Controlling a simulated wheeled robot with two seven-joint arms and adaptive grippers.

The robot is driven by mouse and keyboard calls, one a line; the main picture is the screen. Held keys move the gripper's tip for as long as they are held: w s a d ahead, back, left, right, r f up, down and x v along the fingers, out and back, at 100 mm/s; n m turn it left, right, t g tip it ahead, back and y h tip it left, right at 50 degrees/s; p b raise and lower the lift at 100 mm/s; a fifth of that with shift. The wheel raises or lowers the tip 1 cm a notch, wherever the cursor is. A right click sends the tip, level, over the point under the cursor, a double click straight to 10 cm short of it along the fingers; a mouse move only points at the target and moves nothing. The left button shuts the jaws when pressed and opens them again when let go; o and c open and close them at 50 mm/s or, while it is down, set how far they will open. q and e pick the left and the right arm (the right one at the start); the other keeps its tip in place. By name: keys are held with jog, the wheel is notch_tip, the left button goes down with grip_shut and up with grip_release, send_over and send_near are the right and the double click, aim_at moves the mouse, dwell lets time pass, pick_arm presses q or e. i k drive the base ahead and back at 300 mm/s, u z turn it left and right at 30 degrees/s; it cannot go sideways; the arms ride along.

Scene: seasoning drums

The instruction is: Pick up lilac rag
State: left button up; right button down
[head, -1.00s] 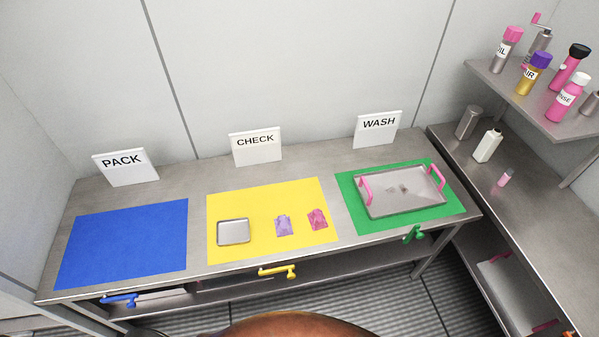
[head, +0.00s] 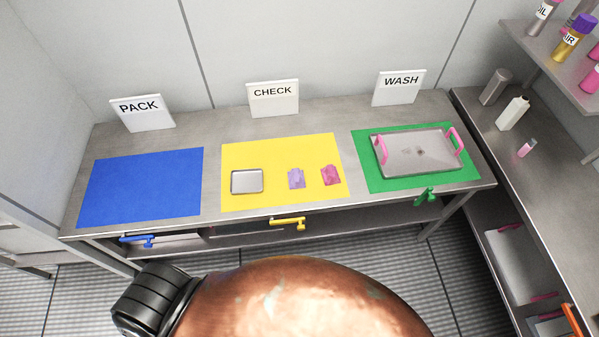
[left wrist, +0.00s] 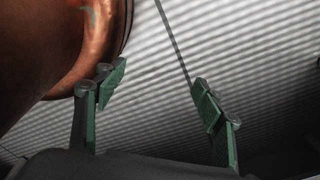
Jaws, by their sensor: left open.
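The lilac rag (head: 296,178) lies crumpled on the yellow mat (head: 235,202) in the head view, between a small metal tray (head: 247,181) on its left and a pink rag (head: 331,175) on its right. My left gripper (left wrist: 155,92) shows in the left wrist view with its two green fingers spread wide apart. Nothing is between the fingers, only the ridged floor behind them. Neither gripper shows in the head view, so the rag is far from any visible gripper.
A blue mat (head: 140,187) lies on the left of the bench, and a green mat (head: 375,182) with a pink-handled tray (head: 418,151) on the right. Signs stand behind. Drawer handles, such as the yellow one (head: 288,222), project at the front. Shelves with bottles stand right.

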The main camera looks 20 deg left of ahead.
aim_at(296, 177)
jog(key=z, duration=2.15)
jog(key=k, duration=2.75)
jog(key=u, duration=0.85)
